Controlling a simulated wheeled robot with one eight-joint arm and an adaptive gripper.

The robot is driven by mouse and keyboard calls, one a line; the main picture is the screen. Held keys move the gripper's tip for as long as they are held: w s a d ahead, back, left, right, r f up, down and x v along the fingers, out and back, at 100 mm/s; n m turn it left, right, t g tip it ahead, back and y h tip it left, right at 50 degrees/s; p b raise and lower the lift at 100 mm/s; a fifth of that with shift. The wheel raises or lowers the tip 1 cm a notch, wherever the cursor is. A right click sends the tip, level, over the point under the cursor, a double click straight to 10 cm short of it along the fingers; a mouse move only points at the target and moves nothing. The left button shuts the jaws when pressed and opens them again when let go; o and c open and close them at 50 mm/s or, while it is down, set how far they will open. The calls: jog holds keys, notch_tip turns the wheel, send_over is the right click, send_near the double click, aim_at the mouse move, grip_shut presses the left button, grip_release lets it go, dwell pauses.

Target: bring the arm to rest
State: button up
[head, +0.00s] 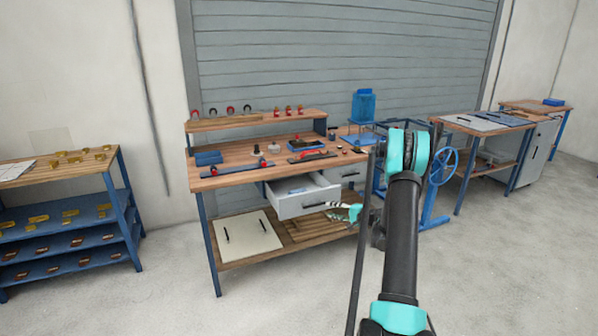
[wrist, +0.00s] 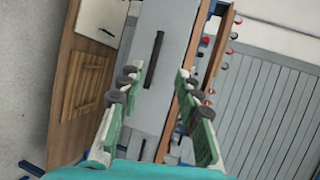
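My arm (head: 403,240) reaches out from the lower right of the head view and bends at a teal joint. My gripper (head: 345,212) is small there, just right of the pulled-out drawer (head: 290,208) of the wooden workbench. In the wrist view my gripper (wrist: 160,80) has its green-padded fingers well apart, with nothing held between them. The grey drawer front (wrist: 147,85) and its dark handle (wrist: 154,50) show beyond and between the fingers. I cannot tell the exact gap to the drawer.
The workbench (head: 235,170) carries tools and a blue box (head: 208,158). A board (head: 246,238) lies on its lower shelf. A blue stand with a handwheel (head: 442,166) is right of my arm. A blue shelf rack (head: 70,215) stands left. The floor (head: 170,290) in front is clear.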

jog(key=s+a+r+n+g+h, duration=0.25)
jog(key=s+a+r, duration=0.25)
jog(key=s, duration=0.4)
jog(key=s+a+r+n+g+h, duration=0.25)
jog(key=s+a+r, duration=0.25)
jog(key=s, duration=0.5)
jog(key=s+d+f+n+g+h, duration=0.1)
jog(key=s+d+n+h, duration=0.1)
jog(key=s, duration=1.2)
jog(key=s+d+f+n+g+h, duration=0.1)
jog(key=s+d+n+h, duration=0.1)
jog(key=s, duration=1.2)
jog(key=shift+n+h, duration=0.5)
jog(key=shift+h, duration=0.1)
